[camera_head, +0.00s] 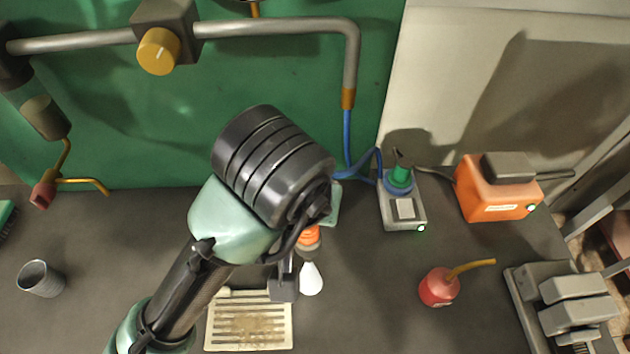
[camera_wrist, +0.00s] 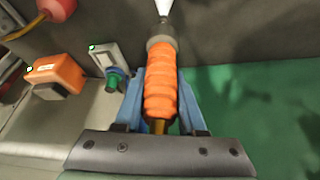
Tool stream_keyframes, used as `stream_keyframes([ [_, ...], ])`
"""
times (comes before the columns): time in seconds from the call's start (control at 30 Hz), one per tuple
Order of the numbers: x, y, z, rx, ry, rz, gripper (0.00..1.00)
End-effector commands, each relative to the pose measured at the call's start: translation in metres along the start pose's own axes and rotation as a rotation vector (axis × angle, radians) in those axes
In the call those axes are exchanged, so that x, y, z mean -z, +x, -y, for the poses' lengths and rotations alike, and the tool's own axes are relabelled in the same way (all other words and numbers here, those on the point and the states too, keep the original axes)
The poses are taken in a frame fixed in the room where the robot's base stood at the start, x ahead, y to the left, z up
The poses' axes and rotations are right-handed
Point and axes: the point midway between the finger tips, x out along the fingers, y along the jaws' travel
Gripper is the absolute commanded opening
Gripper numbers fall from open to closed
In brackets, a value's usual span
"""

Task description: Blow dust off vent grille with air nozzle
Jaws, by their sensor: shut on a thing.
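My gripper (camera_wrist: 161,85) is shut on the air nozzle (camera_wrist: 161,95), its blue fingers on both sides of the ribbed orange handle. A grey collar sits at the handle's far end, with a white shape (camera_wrist: 164,6) beyond it. In the head view, my arm hides most of the gripper; a bit of the orange nozzle (camera_head: 309,238) shows. A white teardrop shape (camera_head: 312,279) appears below it, just right of the vent grille. The cream slotted vent grille (camera_head: 222,294) lies on the bench, with brownish dust over its middle. It is not seen in the wrist view.
A grey cup (camera_head: 41,279) stands at left. A red oil can (camera_head: 439,287), a small device with a green top (camera_head: 402,205), an orange box (camera_head: 497,188) and a grey machine (camera_head: 575,305) occupy the right. A pipe (camera_head: 268,27) with a yellow knob (camera_head: 158,51) crosses the green wall.

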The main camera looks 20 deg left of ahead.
Motion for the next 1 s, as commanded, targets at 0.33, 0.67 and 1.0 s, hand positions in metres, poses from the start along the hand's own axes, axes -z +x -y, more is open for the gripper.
stream_keyframes([
  [0.33,-0.006,-0.014,0.000,-0.001,0.000,0.000,0.00],
  [0.67,0.000,-0.028,0.000,0.000,0.000,0.000,0.00],
  [1.0,0.007,-0.043,0.000,0.000,0.000,0.000,0.00],
])
